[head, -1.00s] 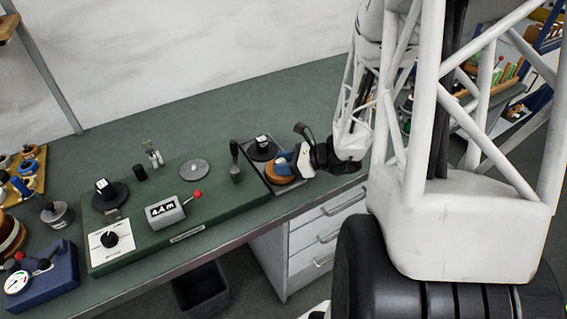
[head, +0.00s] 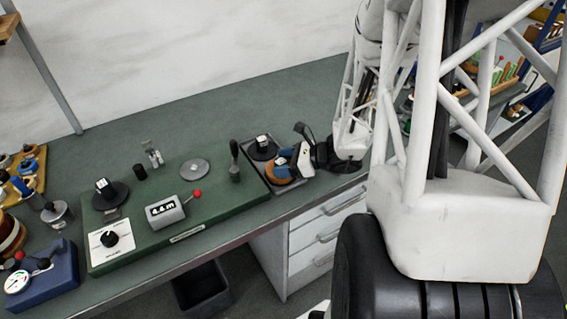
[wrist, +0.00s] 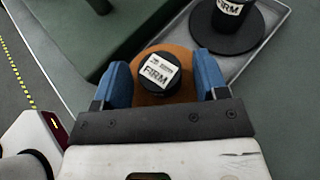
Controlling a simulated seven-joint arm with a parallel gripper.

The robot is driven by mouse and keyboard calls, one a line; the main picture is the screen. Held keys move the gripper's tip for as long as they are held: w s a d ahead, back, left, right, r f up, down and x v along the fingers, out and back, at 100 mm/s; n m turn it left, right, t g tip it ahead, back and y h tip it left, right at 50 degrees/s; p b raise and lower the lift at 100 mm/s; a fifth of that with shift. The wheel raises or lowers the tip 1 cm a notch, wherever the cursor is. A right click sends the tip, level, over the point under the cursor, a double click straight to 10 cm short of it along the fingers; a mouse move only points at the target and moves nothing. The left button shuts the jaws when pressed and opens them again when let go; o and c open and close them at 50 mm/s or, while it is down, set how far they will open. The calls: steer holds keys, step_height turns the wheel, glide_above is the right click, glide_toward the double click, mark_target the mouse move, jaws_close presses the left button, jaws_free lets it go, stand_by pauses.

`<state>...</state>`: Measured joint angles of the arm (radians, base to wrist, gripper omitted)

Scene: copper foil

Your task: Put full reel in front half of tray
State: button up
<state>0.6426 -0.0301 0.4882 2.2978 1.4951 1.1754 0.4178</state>
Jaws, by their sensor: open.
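The full reel (wrist: 180,52), with a copper-orange disc and a black hub labelled FIRM, sits in the front part of the grey tray (wrist: 268,45). In the head view the full reel (head: 277,180) is at the near end of the tray, partly covered by my gripper (head: 284,164). In the wrist view my gripper (wrist: 164,85) is open, its blue fingers on either side of the reel. Whether they touch its rim I cannot tell. A black reel (wrist: 222,38), also labelled FIRM, stands in the rear part of the tray.
The green machine base (head: 215,205) lies left of the tray, carrying a black lever (head: 235,165), a grey disc (head: 195,168) and a length display (head: 165,209). Drawers (head: 325,235) are below. The bench behind the tray is clear.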

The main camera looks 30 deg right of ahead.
steer(key=shift+v, duration=6)
steer(key=s+a+r+n+g+h, duration=0.1)
steer(key=a+r+n+g, duration=0.25)
steer(key=a+n, duration=0.3)
steer(key=s+a+r+n+g+h, duration=0.1)
steer(key=s+a+r+n+g, duration=0.15)
steer(key=a+n+g, duration=0.4)
steer(key=s+a+r+n+t+h, duration=0.3)
steer(key=s+a+r+n+h, duration=0.4)
steer(key=a+r+n, duration=0.3)
steer(key=r+n+h, duration=0.1)
steer(key=r+n, duration=0.1)
steer(key=n, duration=0.1)
steer(key=shift+s+a+t, duration=0.2)
steer(key=shift+s+t, duration=0.1)
